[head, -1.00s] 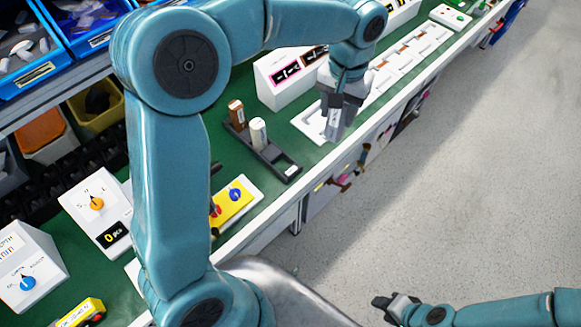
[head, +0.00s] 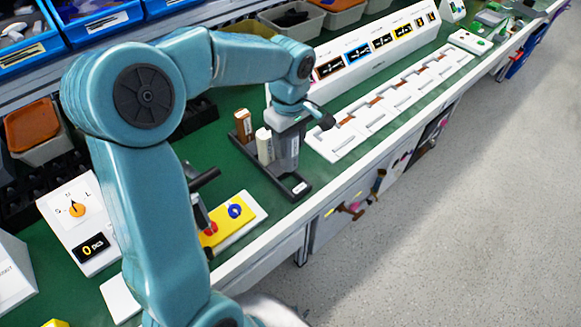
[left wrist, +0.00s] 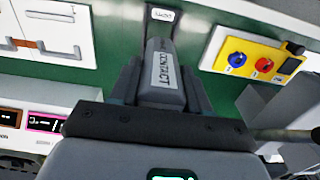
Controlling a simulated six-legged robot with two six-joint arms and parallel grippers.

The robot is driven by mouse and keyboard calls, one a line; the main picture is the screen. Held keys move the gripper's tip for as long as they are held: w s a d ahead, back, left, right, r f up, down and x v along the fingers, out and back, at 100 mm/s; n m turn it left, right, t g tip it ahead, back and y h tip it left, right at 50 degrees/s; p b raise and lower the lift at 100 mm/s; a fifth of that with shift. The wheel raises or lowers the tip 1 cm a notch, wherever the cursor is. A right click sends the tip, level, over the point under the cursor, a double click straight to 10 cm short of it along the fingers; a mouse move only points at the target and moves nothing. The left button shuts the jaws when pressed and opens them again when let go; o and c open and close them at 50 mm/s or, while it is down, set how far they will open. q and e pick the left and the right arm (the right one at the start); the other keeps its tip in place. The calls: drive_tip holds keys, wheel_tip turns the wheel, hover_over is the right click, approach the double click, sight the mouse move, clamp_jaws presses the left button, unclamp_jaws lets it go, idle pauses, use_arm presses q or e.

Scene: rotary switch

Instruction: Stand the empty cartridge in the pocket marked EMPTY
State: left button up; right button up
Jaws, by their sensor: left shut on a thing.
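The grey cartridge (head: 291,152) is held in my left gripper (head: 287,147). In the left wrist view the cartridge (left wrist: 164,75) lies between the two fingers and bears a white label that seems to read CONTACT. The dark rack (head: 276,172) is right below, with a white tag (head: 300,188) at its near end; the tag (left wrist: 163,15) also shows in the left wrist view, too small to read surely. The cartridge is above the near part of the rack. Its lower end is partly hidden, so I cannot tell whether it touches the pocket. My right gripper is out of view.
A white cartridge (head: 264,146) and a brown cartridge (head: 243,126) stand in the rack, close beside my gripper. A yellow panel (head: 230,218) with red and blue knobs is nearer. A row of white trays (head: 385,103) runs along the bench edge to the right.

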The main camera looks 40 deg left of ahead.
sight(290, 165)
use_arm(q)
wheel_tip(290, 165, down, 4)
drive_tip(key=shift+w+f, duration=0.1)
wheel_tip(290, 165, down, 4)
drive_tip(key=shift+r, duration=0.2)
drive_tip(key=shift+f, duration=0.35)
drive_tip(key=shift+r, duration=0.1)
drive_tip(key=shift+b, duration=0.35)
drive_tip(key=o, duration=1.2)
drive_tip(key=shift+f, duration=0.2)
drive_tip(key=shift+r, duration=0.1)
